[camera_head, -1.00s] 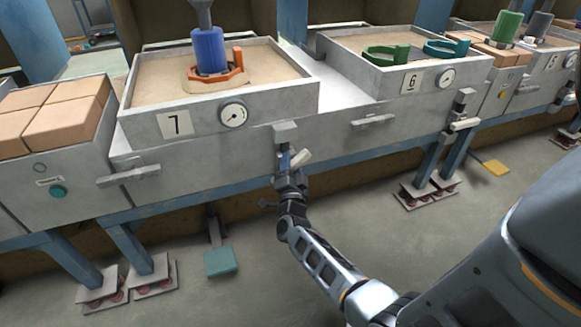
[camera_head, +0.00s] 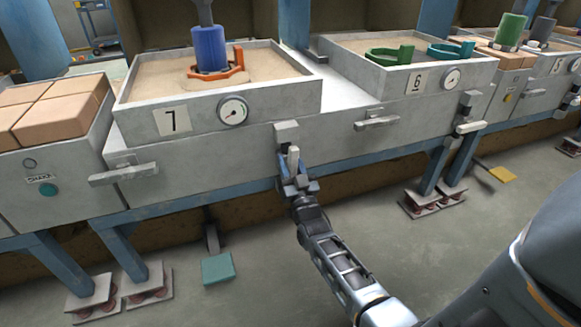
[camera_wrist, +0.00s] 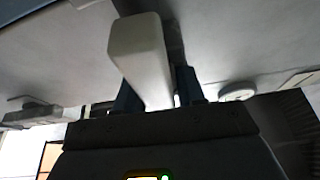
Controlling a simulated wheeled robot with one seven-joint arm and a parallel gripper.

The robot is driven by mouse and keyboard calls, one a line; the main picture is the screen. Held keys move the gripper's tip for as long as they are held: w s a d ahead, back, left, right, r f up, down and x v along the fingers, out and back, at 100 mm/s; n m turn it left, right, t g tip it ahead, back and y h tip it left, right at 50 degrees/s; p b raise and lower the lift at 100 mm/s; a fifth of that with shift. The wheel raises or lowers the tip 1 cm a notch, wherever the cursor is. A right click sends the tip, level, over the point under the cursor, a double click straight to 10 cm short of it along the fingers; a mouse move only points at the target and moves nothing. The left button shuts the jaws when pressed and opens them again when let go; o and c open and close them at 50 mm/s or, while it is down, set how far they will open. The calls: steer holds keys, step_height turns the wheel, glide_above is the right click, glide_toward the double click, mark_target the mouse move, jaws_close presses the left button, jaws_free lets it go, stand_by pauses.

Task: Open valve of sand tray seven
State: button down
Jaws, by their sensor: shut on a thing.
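Sand tray seven (camera_head: 185,126) stands left of centre, marked by a "7" plate (camera_head: 172,121) with a round gauge (camera_head: 233,111) beside it. Its valve has a pale lever handle (camera_head: 293,156) below a grey block (camera_head: 286,132) on the front face. The handle now looks close to upright. My gripper (camera_head: 297,180) is shut on the valve handle from below and in front. In the wrist view the pale handle (camera_wrist: 140,50) runs down between the two dark fingers (camera_wrist: 158,92). The fingers' contact with it is partly hidden.
Tray six (camera_head: 410,80) with green clamps is to the right. Tan blocks (camera_head: 45,115) lie at the left. A grey bar handle (camera_head: 123,174) and another (camera_head: 377,122) project from the front. A teal pedal (camera_head: 218,268) is near the floor, which is open in front.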

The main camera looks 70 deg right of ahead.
mark_target(293, 174)
steer(key=shift+a+f+n+y, duration=0.15)
steer(key=shift+n+y, duration=0.15)
steer(key=shift+n, duration=0.5)
steer(key=c, duration=0.9)
jaws_free()
steer(key=shift+p+v, duration=0.5)
steer(key=shift+v, duration=3.3)
steer(key=shift+f, duration=0.1)
